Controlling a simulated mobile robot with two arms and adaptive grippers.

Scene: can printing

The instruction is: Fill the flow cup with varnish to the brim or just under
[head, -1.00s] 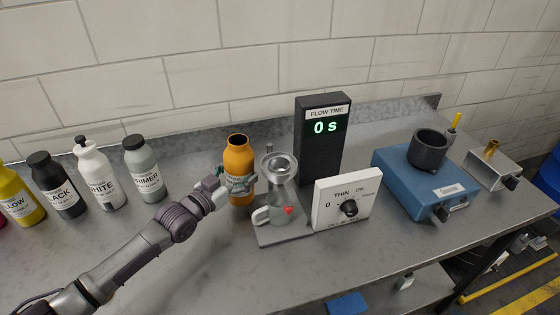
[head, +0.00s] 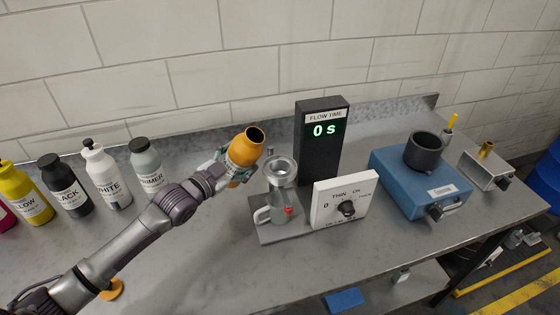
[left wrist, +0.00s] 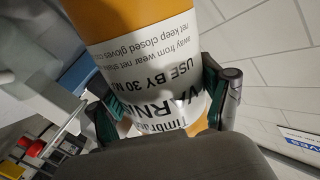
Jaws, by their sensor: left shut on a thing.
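My left gripper (head: 228,172) is shut on the orange varnish bottle (head: 246,147). It holds the bottle above the bench, tilted to the right, with its open dark mouth towards the flow cup. In the left wrist view the bottle's white label (left wrist: 150,65) shows between the fingers. The metal flow cup (head: 281,168) stands just right of and below the bottle mouth, over a clear jug (head: 270,209). No varnish stream shows, and I cannot tell the level in the cup. My right gripper is not in view.
A black flow-time display (head: 320,150) reading 0 s stands behind the cup. A white dial box (head: 343,201) is to its right. Primer (head: 147,165), white (head: 103,178) and black (head: 65,188) bottles stand left. A blue machine (head: 395,180) is further right.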

